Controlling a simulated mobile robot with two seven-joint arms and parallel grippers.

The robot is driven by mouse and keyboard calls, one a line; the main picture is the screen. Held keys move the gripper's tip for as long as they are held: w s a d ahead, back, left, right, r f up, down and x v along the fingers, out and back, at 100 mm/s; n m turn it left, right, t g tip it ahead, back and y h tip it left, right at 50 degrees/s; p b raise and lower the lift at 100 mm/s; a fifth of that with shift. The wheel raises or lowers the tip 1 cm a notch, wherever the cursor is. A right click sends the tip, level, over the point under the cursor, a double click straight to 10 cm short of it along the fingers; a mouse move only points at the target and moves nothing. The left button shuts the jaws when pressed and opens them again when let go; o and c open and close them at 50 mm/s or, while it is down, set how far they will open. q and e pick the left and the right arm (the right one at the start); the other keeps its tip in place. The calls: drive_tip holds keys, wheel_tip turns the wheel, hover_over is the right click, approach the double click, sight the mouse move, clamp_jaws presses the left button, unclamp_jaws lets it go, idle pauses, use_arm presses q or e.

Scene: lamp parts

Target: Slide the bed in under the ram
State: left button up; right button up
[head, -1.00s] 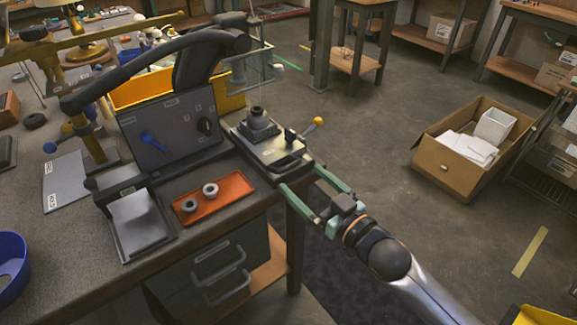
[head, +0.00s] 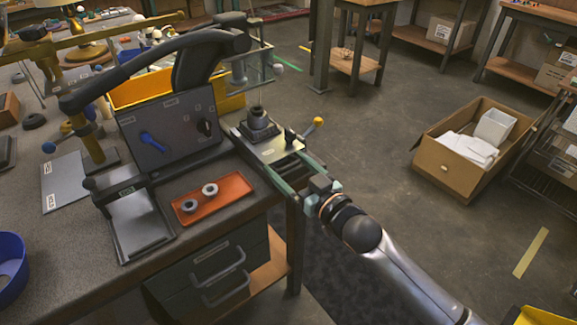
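The bed (head: 281,150) is a pale, flat plate at the right edge of the workbench. A dark stepped block with a round collar (head: 258,122) stands on its far left part. A thin upright rod, seemingly the ram (head: 259,93), hangs above the collar, near the clear guard; whether they line up is unclear. My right gripper (head: 285,168) comes in from the lower right. Its two green fingers are apart, one on each side of the bed's near end. I cannot tell whether they touch it. My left gripper is not in view.
Floor right of the bench is open up to a cardboard box (head: 450,168).

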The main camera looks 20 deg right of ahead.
sight(257, 139)
drive_tip(key=shift+s+a, duration=0.1)
drive_tip(key=shift+a, duration=0.05)
clamp_jaws()
drive_tip(key=x, duration=0.8)
drive_tip(key=shift+a, duration=0.1)
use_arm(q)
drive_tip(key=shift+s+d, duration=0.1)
use_arm(e)
drive_tip(key=shift+r, duration=0.1)
drive_tip(key=shift+o, duration=0.9)
unclamp_jaws()
drive_tip(key=shift+o, duration=0.7)
drive_tip(key=shift+w+a, duration=0.1)
drive_tip(key=shift+w, duration=0.15)
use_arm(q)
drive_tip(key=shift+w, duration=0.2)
use_arm(e)
drive_tip(key=shift+s, duration=0.1)
